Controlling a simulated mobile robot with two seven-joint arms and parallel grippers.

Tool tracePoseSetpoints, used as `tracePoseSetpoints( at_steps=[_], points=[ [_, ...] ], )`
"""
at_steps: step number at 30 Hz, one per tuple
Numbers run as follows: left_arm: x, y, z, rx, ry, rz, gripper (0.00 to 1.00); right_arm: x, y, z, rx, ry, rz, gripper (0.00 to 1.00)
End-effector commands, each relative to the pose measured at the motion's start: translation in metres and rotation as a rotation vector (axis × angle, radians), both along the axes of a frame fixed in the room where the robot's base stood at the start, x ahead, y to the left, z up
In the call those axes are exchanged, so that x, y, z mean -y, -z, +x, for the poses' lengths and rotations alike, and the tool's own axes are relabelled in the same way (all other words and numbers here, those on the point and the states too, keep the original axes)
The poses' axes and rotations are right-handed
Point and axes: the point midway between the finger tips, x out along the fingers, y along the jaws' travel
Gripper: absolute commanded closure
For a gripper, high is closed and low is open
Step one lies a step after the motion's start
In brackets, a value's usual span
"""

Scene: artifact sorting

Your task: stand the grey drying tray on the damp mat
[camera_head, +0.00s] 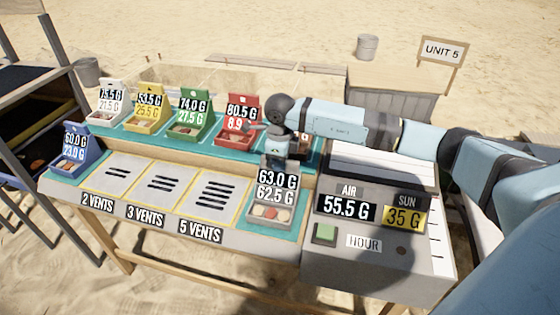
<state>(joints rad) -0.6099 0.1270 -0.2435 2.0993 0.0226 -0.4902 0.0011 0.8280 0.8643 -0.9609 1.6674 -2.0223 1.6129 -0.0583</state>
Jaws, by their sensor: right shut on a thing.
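The grey drying tray (287,214) is at the front right of the bench, over a teal pad (257,229). Its upright back plate reads 63.0 G and 62.5 G, and small reddish and pale pieces lie in its pan. My right gripper (284,155) is at the top of this back plate, shut on the grey tray; its fingertips are partly hidden. I cannot tell whether the tray rests on the pad or hangs just above it. No mat is labelled damp, so I cannot tell which one is meant. My left gripper is out of view.
White (109,109), yellow (149,111), green (191,118) and red (238,126) trays stand along the back. A blue tray (75,150) stands at left. The panels marked 2, 3 and 5 vents (212,191) are empty. A console (378,245) with a green button is at right.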

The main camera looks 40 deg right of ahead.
Motion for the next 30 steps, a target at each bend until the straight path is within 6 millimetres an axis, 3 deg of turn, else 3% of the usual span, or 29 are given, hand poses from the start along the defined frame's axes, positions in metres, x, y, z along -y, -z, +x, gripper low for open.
tracePoseSetpoints(
  at_steps=[3, 4, 7, 19, 30],
  points=[
    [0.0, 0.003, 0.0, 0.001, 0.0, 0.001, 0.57, 0.0, 0.003, 0.0, 0.001, 0.0, 0.001, 1.0],
    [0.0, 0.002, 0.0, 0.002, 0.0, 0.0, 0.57, 0.0, 0.004, 0.0, 0.0, 0.0, 0.0, 0.81],
    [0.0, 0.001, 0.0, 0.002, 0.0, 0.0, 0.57, 0.0, 0.003, 0.0, 0.0, 0.0, 0.0, 0.58],
    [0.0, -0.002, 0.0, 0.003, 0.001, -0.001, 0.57, 0.0, -0.007, 0.001, 0.003, 0.0, 0.0, 0.58],
    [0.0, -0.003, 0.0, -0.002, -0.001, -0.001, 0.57, 0.0, -0.082, 0.001, 0.005, 0.0, 0.0, 0.58]
  ],
)
